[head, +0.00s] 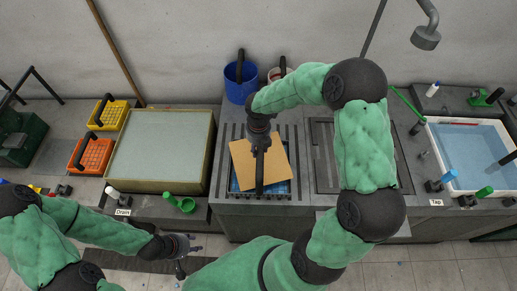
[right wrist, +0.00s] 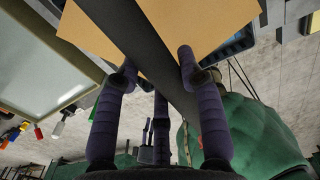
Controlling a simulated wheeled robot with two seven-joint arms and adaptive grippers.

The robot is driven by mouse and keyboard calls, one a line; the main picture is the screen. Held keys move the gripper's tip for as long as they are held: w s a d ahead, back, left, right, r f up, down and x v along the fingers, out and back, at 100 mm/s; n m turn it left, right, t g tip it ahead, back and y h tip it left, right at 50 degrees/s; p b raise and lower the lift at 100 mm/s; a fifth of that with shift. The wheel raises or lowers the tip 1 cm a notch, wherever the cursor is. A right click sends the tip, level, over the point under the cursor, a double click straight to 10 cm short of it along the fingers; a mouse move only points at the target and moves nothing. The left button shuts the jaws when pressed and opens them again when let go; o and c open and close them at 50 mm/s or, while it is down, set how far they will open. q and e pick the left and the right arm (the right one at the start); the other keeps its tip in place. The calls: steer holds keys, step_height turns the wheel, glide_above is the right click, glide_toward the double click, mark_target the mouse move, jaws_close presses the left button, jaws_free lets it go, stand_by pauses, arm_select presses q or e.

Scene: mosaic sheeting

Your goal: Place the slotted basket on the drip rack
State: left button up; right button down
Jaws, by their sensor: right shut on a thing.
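The slotted basket (head: 284,188) is blue and sits at the centre of the head view, mostly hidden under a tan sheet (head: 275,165). Its dark handle (head: 259,181) stands up over the sheet. The handle also crosses the right wrist view (right wrist: 150,50) as a diagonal bar. My right gripper (head: 259,148) is above the basket and shut on this handle. The basket is over the grey slatted drip rack (head: 225,150); I cannot tell whether it touches it. My left gripper (head: 188,256) is open and empty, low at the left, well away from the basket.
A framed tray (head: 158,187) of pale liquid stands to the left, with orange (head: 92,156) and yellow (head: 108,116) baskets beyond it. A blue bucket (head: 240,80) is behind the rack. A white basin (head: 470,155) of water is at the right. Green items (head: 186,205) lie near the front edge.

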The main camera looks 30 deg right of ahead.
steer(key=shift+f, duration=0.6)
steer(key=c, duration=0.8)
jaws_free()
steer(key=shift+f, duration=0.1)
step_height(320, 180, up, 12)
steer(key=shift+r+p, duration=0.15)
steer(key=shift+p, duration=0.35)
steer(key=shift+s, duration=0.15)
